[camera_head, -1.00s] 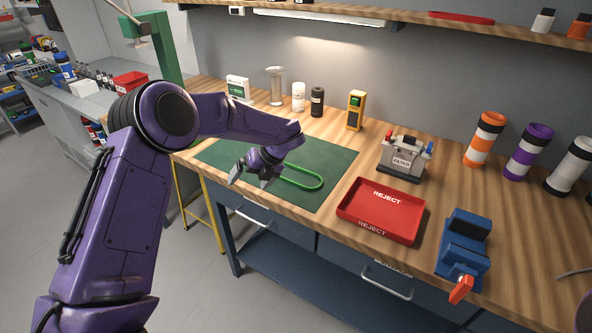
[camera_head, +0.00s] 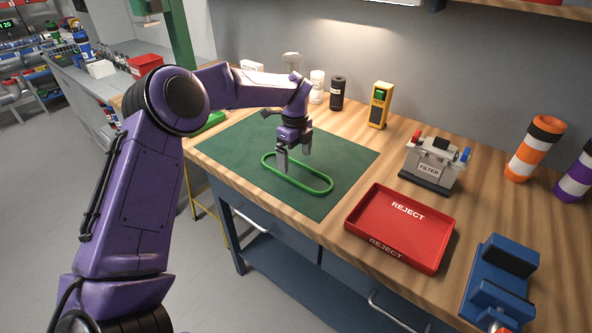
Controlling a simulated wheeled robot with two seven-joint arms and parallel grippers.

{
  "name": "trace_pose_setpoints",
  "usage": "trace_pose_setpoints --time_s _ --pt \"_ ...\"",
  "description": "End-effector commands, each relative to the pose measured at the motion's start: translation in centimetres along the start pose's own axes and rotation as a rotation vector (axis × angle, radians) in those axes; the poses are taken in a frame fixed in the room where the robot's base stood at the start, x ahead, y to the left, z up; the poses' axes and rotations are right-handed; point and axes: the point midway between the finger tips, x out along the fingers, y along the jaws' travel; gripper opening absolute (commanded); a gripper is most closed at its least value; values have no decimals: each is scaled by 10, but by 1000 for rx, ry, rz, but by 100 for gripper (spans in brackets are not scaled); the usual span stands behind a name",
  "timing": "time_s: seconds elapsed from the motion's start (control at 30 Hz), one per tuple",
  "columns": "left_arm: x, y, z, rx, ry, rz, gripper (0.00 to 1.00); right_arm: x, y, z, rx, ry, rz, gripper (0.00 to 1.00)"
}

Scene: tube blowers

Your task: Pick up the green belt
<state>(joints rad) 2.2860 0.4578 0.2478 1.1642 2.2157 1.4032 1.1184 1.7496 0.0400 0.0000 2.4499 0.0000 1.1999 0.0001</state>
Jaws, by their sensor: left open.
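The green belt (camera_head: 312,188) is a long, rounded loop lying flat on the dark green mat (camera_head: 345,160) on the wooden bench. My left gripper (camera_head: 294,158) points down over the belt's left half, its fingers apart. One finger comes down near the belt's left end, and the other is over the far side. I cannot tell whether the fingertips touch the belt or the mat. Nothing shows between the fingers. My right gripper is not in view.
A red REJECT tray (camera_head: 400,228) stands right of the mat, with a FILTER unit (camera_head: 433,165) behind it. A blue vise (camera_head: 498,280) is at the front right. A yellow meter (camera_head: 379,105) and a black bottle (camera_head: 337,93) stand behind the mat.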

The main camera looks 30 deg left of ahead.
Motion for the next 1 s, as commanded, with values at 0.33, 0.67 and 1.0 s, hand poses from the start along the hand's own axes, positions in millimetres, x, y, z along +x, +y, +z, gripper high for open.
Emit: trace_pose_setpoints --time_s 0.33,0.67,1.0 --pt "34 3 1 -4 0 0 100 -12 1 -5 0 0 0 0" --pt "33 3 1 -4 0 0 52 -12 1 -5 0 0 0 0" --pt "12 2 2 -5 0 -5 52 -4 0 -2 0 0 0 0"
